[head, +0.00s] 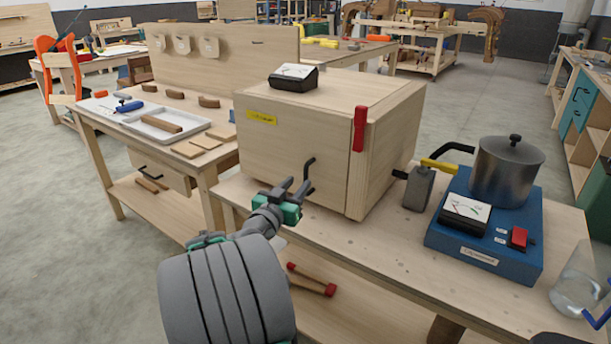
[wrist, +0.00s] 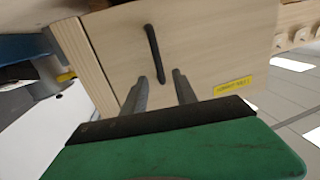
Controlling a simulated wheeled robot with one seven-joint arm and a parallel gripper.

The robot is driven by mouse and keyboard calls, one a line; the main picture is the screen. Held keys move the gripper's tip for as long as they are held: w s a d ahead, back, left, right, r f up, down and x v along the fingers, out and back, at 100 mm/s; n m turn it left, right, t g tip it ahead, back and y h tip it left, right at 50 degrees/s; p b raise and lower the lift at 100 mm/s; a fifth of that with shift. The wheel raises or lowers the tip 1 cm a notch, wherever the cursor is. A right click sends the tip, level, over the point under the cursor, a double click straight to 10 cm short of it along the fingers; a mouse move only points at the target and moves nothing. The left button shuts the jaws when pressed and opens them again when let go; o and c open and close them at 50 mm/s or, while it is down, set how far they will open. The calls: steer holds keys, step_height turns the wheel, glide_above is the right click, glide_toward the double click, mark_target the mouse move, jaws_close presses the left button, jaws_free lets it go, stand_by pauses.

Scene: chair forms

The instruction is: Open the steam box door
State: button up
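The steam box (head: 385,130) is a pale wooden box on the right-hand bench. Its front door (head: 285,150) looks closed and bears a yellow label and a black bar handle (head: 309,172). A red lever (head: 359,128) stands upright at the door's right edge. My gripper (head: 296,187) is open in front of the door, close to the handle. In the wrist view the handle (wrist: 153,50) runs up the door face (wrist: 205,45), its lower end between the two fingertips (wrist: 160,78). I cannot tell whether the fingers touch the handle.
A gauge (head: 293,77) sits on the box. A blue steam unit (head: 485,250) with a metal pot (head: 508,170) stands to the right, joined by a hose near the box. A glass jug (head: 578,280) is at the right edge. A left bench (head: 100,120) holds a white tray and wood pieces.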

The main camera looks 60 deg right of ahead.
mark_target(305, 175)
steer(key=d, duration=0.6)
steer(key=shift+w+d+p, duration=0.15)
steer(key=shift+d+p, duration=0.1)
steer(key=shift+p, duration=0.05)
steer(key=shift+c, duration=0.2)
jaws_close()
stand_by(0.8)
